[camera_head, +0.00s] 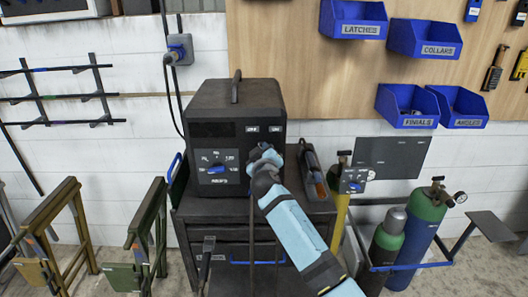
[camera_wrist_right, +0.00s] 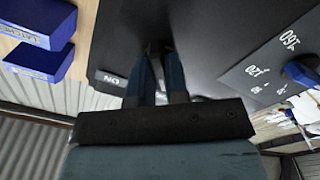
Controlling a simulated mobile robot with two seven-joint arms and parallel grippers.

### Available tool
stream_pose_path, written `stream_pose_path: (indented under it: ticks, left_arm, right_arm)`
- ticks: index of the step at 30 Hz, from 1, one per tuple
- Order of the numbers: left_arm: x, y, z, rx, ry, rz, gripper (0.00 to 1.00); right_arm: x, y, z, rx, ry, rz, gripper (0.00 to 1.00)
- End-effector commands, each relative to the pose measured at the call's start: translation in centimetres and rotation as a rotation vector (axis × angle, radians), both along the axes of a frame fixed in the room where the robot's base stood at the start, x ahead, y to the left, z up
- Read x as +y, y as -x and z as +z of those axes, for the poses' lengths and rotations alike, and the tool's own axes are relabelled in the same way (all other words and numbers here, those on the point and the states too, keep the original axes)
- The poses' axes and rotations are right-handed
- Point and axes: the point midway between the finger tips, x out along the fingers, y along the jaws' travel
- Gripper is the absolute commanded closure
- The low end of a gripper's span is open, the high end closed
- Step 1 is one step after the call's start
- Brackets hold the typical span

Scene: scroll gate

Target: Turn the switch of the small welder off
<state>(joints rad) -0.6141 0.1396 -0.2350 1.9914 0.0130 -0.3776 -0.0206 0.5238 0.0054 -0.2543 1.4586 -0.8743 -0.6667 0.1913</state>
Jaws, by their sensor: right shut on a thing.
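The small welder (camera_head: 235,103) is a dark box with a top handle, standing on a dark cabinet. Its front has a grey dial panel with a blue knob (camera_head: 216,170) at the lower left and two small white labels at the upper right. My right gripper (camera_head: 262,150) is at the front face just below these labels. In the right wrist view its two fingers (camera_wrist_right: 158,75) are shut on the switch, which they mostly hide. An upside-down ON label (camera_wrist_right: 112,80) shows beside the fingers. My left gripper is not in view.
A plugged-in wall socket (camera_head: 180,49) with a cable is at the upper left. Blue bins (camera_head: 405,105) hang on the board at the right. Gas cylinders (camera_head: 428,212) stand right of the cabinet (camera_head: 222,227). Trestles (camera_head: 150,235) stand at the left.

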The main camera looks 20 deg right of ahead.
Motion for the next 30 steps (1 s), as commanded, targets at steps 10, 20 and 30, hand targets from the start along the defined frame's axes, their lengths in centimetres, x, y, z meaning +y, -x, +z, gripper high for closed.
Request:
stream_pose_path:
  ticks: [10, 20, 30]
  left_arm:
    - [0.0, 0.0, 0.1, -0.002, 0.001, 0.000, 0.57]
    - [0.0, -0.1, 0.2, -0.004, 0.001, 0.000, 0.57]
    - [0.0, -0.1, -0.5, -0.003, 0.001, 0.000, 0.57]
  right_arm:
    - [0.0, 0.0, -0.2, 0.003, 0.004, -0.001, 0.76]
    - [0.0, 0.0, -0.1, 0.001, 0.002, -0.001, 0.60]
    - [1.4, 4.5, -0.3, 0.000, -0.001, 0.002, 0.60]
